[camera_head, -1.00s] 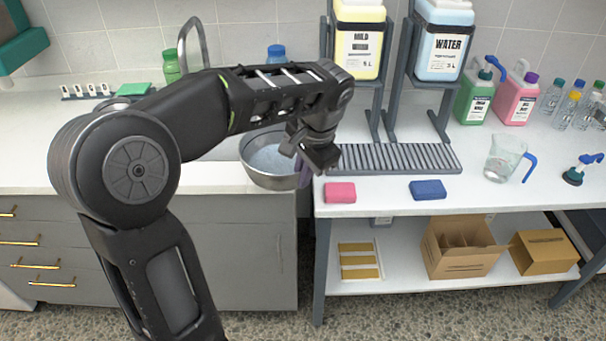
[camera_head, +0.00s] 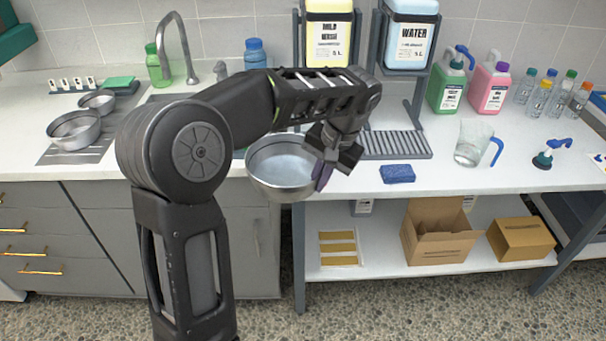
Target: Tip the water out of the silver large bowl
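The silver large bowl (camera_head: 268,183) is near the middle of the head view, about level, in front of the counter's front edge and over the gap by the white table. My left gripper (camera_head: 324,174) is at its right rim, fingers pointing down, and appears shut on that rim. The fingertips are partly hidden. The bowl's inside looks grey and smooth; I cannot tell how much water is in it. The faucet (camera_head: 184,45) rises behind my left arm, which hides most of the sink. My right gripper is not in view.
Two smaller metal bowls (camera_head: 70,142) stand on the left drainer. A blue sponge (camera_head: 397,173), a pitcher (camera_head: 472,145) and a drain rack (camera_head: 398,146) are on the right table (camera_head: 440,178). Dispensers (camera_head: 328,40) stand behind.

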